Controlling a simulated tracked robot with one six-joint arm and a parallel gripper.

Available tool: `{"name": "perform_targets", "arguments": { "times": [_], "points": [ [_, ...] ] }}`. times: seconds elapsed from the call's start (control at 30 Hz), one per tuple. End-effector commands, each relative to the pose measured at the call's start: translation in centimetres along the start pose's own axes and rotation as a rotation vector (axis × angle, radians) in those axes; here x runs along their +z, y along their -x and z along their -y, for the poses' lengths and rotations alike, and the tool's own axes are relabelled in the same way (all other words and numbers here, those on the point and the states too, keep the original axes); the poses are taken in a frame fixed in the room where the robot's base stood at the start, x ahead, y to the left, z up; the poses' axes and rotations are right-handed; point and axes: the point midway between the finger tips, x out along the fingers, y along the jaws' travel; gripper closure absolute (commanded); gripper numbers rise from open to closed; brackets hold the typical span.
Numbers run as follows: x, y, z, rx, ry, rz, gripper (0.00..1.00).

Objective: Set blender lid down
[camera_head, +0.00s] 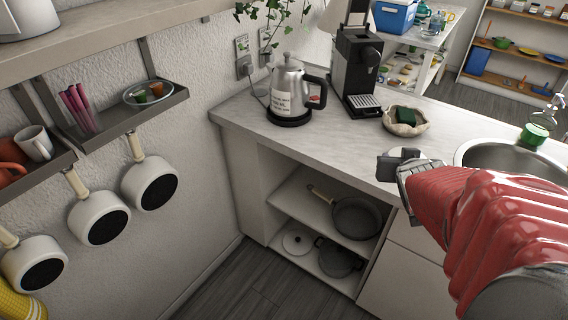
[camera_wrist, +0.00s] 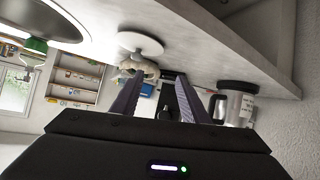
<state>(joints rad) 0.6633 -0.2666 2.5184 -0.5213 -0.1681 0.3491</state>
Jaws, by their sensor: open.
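My gripper (camera_head: 396,168) is at the front edge of the counter, left of the sink, and looks empty. In the wrist view its two dark fingers (camera_wrist: 160,80) stand apart with nothing between them. A pale round disc (camera_wrist: 140,43), which looks like the blender lid, lies on the counter in the wrist view, apart from the fingers. In the head view a white rounded piece (camera_head: 406,153) shows just behind my gripper, partly hidden by it. I cannot make out a blender for certain.
A bowl with a green sponge (camera_head: 406,122) stands behind the disc. A black coffee machine (camera_head: 358,75) and a steel kettle (camera_head: 289,92) stand to the left. The sink (camera_head: 505,158) is on the right. The counter in front of the kettle is clear (camera_head: 330,145).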

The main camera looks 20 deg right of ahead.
Motion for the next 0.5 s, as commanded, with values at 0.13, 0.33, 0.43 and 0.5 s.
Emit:
{"name": "perform_targets", "arguments": {
  "times": [0.13, 0.33, 0.43, 0.5],
  "points": [
    [-0.1, 2.7, 3.8, -0.026, 0.041, 0.068, 0.59],
    [1.3, 7.0, 8.6, -0.091, 0.092, 0.181, 0.59],
    [2.4, 9.7, 11.0, -0.14, 0.121, 0.242, 0.59],
    [3.3, 11.7, 12.7, -0.181, 0.145, 0.286, 0.59]
  ]
}}
